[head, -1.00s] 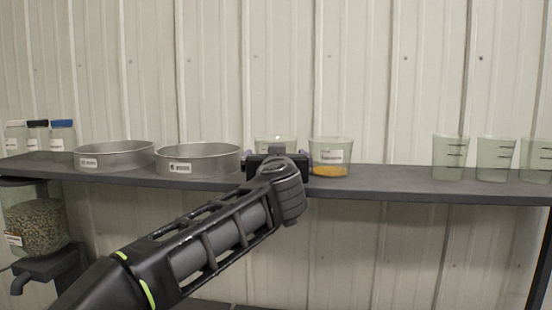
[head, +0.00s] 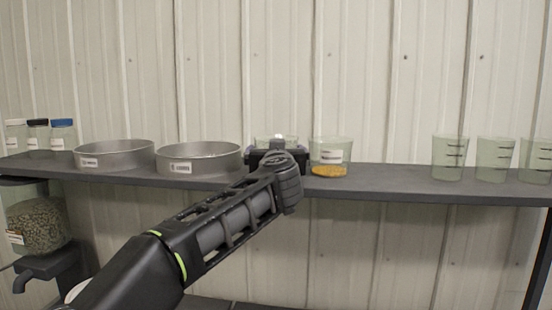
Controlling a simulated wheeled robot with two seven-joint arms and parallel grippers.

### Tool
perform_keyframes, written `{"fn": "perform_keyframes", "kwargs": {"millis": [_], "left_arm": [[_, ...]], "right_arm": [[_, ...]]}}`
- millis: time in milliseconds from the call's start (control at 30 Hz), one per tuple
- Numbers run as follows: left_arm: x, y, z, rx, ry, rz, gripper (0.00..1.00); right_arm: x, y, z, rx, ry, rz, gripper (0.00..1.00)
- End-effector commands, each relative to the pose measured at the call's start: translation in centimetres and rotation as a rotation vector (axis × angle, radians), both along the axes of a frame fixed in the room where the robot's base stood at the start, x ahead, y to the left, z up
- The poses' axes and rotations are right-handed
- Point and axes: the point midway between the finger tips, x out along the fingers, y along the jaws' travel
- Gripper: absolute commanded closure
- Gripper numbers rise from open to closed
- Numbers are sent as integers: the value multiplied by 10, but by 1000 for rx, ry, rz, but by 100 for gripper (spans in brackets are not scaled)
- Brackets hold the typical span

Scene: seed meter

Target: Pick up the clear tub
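A clear tub (head: 264,142) stands on the grey shelf, with only its upper part showing above my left gripper (head: 278,157). My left gripper is directly in front of it and hides its lower part. The finger tips are hidden behind the gripper body and wrist, so I cannot tell whether they touch the tub. A second clear tub (head: 330,150) with a white label and orange-yellow contents stands just to the right. My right gripper is not in view.
Two round metal pans (head: 115,154) (head: 200,158) stand left of the gripper on the shelf (head: 395,181). Several graduated clear cups (head: 447,157) stand at the right. Jars (head: 62,135) stand far left, above a seed hopper (head: 38,225). The shelf between the orange-filled tub and cups is clear.

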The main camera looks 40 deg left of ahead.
Motion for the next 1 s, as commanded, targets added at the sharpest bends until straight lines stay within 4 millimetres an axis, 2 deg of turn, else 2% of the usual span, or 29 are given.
{"fn": "perform_keyframes", "kwargs": {"millis": [100, 667, 1000], "left_arm": [[0, 0, 0, 0, 0, 0, 5], [0, 0, 0, 0, 0, 0, 51], [0, 0, 3, 0, -1, 0, 51]], "right_arm": [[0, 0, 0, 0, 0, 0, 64], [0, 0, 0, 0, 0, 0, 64], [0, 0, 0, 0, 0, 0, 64]]}}
